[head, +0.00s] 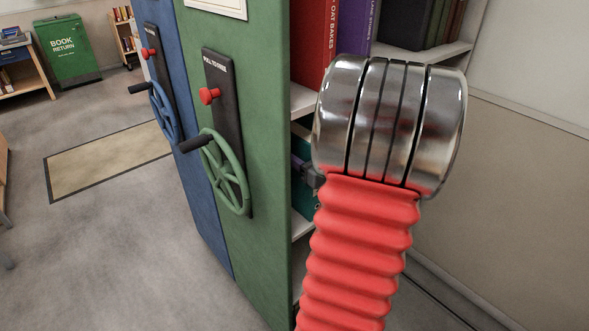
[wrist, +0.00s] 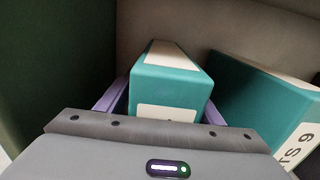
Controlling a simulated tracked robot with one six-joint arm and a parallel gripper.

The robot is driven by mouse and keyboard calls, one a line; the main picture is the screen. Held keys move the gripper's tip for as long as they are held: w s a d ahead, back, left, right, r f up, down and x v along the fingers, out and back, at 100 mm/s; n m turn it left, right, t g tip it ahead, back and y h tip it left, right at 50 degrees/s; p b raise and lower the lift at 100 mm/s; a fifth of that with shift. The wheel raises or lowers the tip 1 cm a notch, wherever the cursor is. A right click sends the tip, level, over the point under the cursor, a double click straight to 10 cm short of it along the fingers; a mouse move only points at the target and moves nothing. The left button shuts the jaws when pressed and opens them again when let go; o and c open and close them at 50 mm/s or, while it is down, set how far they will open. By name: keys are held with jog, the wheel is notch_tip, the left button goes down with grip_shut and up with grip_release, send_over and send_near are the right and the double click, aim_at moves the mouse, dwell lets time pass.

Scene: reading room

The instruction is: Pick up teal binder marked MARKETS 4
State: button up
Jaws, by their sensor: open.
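In the wrist view a teal binder (wrist: 172,88) stands in the middle with a pale top and a white label low on its near face. The label's writing is not readable, so I cannot confirm MARKETS 4. My gripper (wrist: 166,103) is open, with one purple finger on each side of this binder; I cannot tell whether they touch it. A second teal binder (wrist: 255,100) leans at the right, its white spine label partly showing a 6 and an S. In the head view my gripper is mostly hidden behind my arm, inside a shelf bay.
A green shelf end panel (head: 240,110) with a handwheel (head: 226,172) stands left of my arm, a blue one (head: 165,60) beyond it. Red and purple books (head: 313,40) stand on the shelf above. Open carpet lies left, with a green book return bin (head: 70,48).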

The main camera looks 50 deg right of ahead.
jog(key=shift+c, duration=0.5)
grip_shut()
dwell(0.6)
